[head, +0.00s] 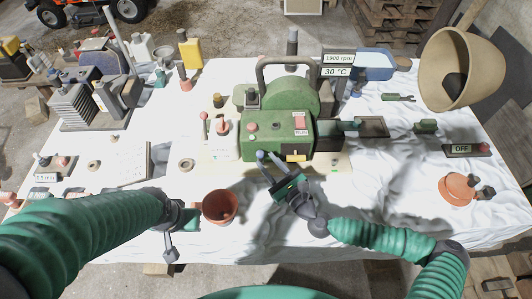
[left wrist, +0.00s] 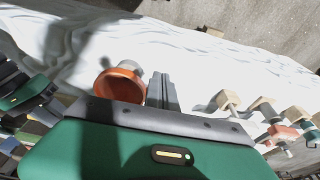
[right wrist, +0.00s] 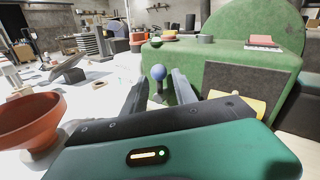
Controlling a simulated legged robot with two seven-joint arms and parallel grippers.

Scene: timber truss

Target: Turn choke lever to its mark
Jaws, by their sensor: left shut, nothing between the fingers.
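The green engine (head: 278,125) stands in the middle of the cloth-covered table. A small lever with a blue ball knob (right wrist: 158,73) stands at its front; I take it for the choke lever. My right gripper (head: 270,168) reaches the engine's front low edge. In the right wrist view its fingers (right wrist: 160,90) are apart, with the blue knob showing between and beyond them. I cannot tell whether either finger touches it. The lever's mark is not clear to me. My left gripper (head: 185,217) is shut and empty, left of a terracotta pot (head: 220,206). Its closed fingers (left wrist: 161,90) show in the left wrist view.
The engine carries a handle and a red RUN button (head: 299,121). A display (head: 338,65) reads 1900 rpm and 30 °C. A switch box reading OFF (head: 467,150) and an orange pot (head: 458,188) lie at right. A large funnel (head: 455,68) stands back right. The front cloth is mostly clear.

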